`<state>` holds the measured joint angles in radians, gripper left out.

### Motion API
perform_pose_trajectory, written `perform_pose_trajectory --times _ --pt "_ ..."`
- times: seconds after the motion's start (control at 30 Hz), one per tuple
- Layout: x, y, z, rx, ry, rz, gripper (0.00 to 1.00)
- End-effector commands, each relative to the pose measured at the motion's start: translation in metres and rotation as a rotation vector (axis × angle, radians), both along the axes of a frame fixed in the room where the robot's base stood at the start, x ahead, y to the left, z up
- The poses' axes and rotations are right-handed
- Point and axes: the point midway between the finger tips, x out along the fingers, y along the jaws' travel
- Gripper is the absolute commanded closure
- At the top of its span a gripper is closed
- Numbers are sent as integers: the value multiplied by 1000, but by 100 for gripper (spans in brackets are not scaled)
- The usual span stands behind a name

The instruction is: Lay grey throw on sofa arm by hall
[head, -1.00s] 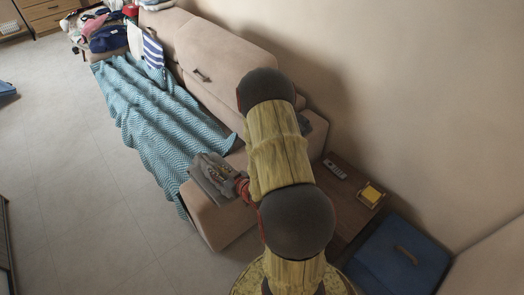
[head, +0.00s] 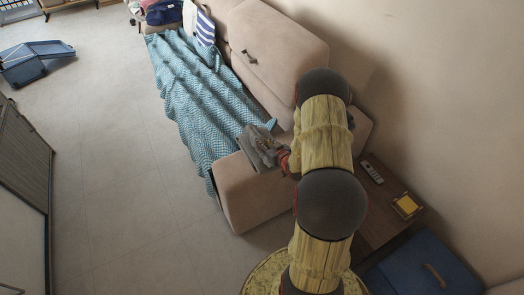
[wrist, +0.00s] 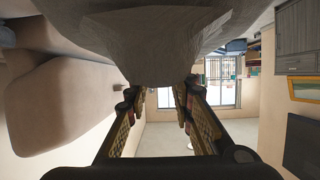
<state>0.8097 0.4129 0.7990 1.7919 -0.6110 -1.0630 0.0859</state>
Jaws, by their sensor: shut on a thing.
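The grey throw (head: 258,147) is a folded bundle in my gripper (head: 284,160). In the head view it appears over the inner edge of the beige sofa's near arm (head: 255,200); I cannot tell whether it touches it. In the wrist view the throw (wrist: 150,40) fills the upper middle, at the fingertips of my gripper (wrist: 160,92), which is shut on it. The beige sofa (wrist: 50,95) shows at left there. My arm hides part of the near sofa arm and seat.
A teal patterned blanket (head: 200,95) covers the seat and hangs to the floor. A side table (head: 375,215) with a remote (head: 372,172) and a yellow item (head: 407,206) stands right of my arm. A blue box (head: 425,270) is nearby.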

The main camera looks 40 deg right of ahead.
Motion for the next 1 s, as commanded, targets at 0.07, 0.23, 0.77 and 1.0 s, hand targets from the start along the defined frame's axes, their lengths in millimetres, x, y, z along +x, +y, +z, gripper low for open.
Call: perform_pose_trajectory --times 0.07,0.23,0.77,1.0 --pt "11 -3 -15 -1 -2 2 100" --pt "23 -8 -28 -2 -3 0 100" --pt "32 -12 -70 -2 -4 0 100" --pt "32 -12 -70 -2 -4 0 100"
